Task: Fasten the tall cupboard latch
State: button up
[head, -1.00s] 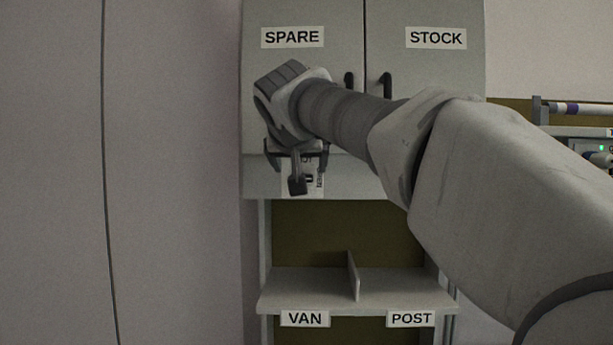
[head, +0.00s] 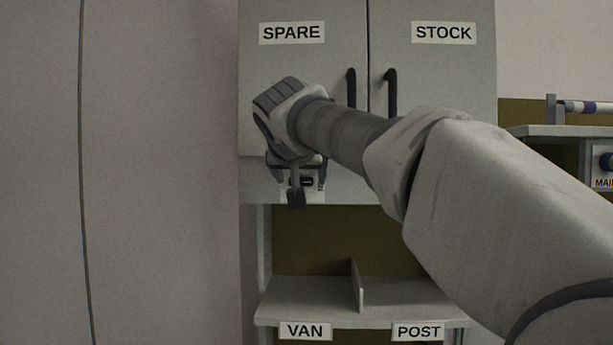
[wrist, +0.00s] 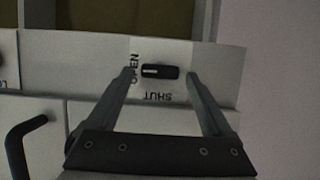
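The latch is a black oblong knob (wrist: 160,72) with a white mark, on a white plate marked OPEN and SHUT. It lies lengthwise across the wrist view, its white mark toward OPEN. In the head view the plate (head: 322,172) is on the panel below the SPARE door (head: 290,65), partly hidden by my gripper. My gripper (wrist: 162,74) is open, one finger on each side of the knob, with gaps between. I cannot tell whether the fingertips reach as deep as the knob. In the head view my gripper (head: 297,165) is in front of the plate.
Two black door handles (head: 390,92) stand right of my wrist. An open shelf (head: 310,290) with a divider, labelled VAN and POST, is below. Tall grey panels (head: 160,170) fill the left. A bench with a control box (head: 603,165) is at the right.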

jog(key=c, duration=1.2)
jog(key=shift+a, duration=0.1)
jog(key=shift+a+f+n+t+h+b, duration=0.2)
jog(key=shift+n+t+h, duration=0.25)
jog(key=shift+n+h, duration=1.25)
jog(key=shift+a+f+n+t+h+b, duration=0.1)
jog(key=shift+a+f+n+t+h, duration=0.35)
jog(key=shift+n, duration=2.3)
jog(key=shift+d+f+n+t+h+b, duration=0.15)
jog(key=shift+n+t+h, duration=0.35)
jog(key=shift+n+h, duration=1.3)
jog(key=shift+a+r+n+y, duration=0.1)
jog(key=shift+n+y, duration=0.35)
jog(key=shift+n, duration=0.1)
jog(key=o, duration=1.4)
